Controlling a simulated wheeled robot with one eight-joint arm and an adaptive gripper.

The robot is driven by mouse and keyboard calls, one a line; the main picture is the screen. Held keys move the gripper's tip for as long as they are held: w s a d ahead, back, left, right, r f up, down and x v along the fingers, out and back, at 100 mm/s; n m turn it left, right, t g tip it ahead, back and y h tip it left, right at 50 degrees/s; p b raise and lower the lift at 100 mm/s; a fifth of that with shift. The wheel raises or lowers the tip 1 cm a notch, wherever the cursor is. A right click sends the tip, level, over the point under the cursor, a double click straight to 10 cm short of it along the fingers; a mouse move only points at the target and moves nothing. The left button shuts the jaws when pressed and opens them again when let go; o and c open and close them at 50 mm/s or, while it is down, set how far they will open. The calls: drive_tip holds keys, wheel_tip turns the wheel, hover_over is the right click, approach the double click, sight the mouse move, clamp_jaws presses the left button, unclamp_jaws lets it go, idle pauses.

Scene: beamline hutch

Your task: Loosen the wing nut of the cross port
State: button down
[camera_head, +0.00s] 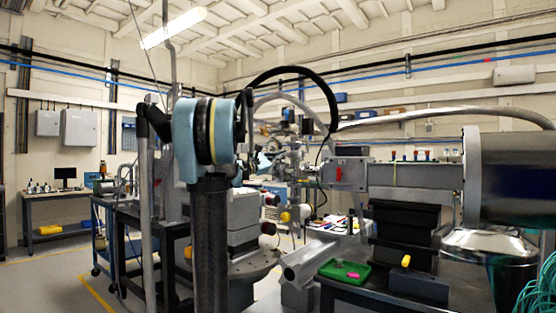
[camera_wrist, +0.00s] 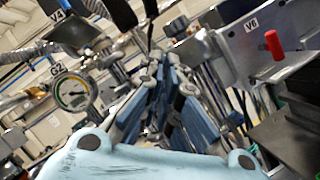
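My gripper (camera_wrist: 160,78) reaches up the middle of the wrist view, with blue fingers above a light blue body. The fingers lie close together, and the fittings behind them make the gap between the tips hard to read. In the head view my arm hides much of it. Metal vacuum fittings stand around and beyond the fingertips. I cannot pick out the wing nut or tell which fitting is the cross port. I cannot tell whether the fingertips touch anything.
A round gauge (camera_wrist: 72,92) tagged G2 is left of the fingers, below a V4 tag (camera_wrist: 59,15). A metal block tagged V6 (camera_wrist: 232,52) with a red handle (camera_wrist: 273,45) stands right. A green tray (camera_head: 345,271) lies on the bench. A large cylinder (camera_head: 515,178) stands far right.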

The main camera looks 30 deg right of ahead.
drive_tip(key=shift+s+d+f+n+t, duration=0.1)
drive_tip(key=shift+n+t, duration=0.8)
drive_tip(key=shift+n, duration=0.85)
drive_tip(key=shift+s+a+n+t, duration=0.1)
drive_tip(key=shift+n+t, duration=0.8)
drive_tip(key=shift+n, duration=0.9)
drive_tip(key=shift+d+f+n+t, duration=0.1)
drive_tip(key=shift+n+t, duration=0.8)
drive_tip(key=shift+n, duration=0.85)
drive_tip(key=c, duration=1.8)
unclamp_jaws()
drive_tip(key=shift+w, duration=0.1)
drive_tip(key=shift+c, duration=0.2)
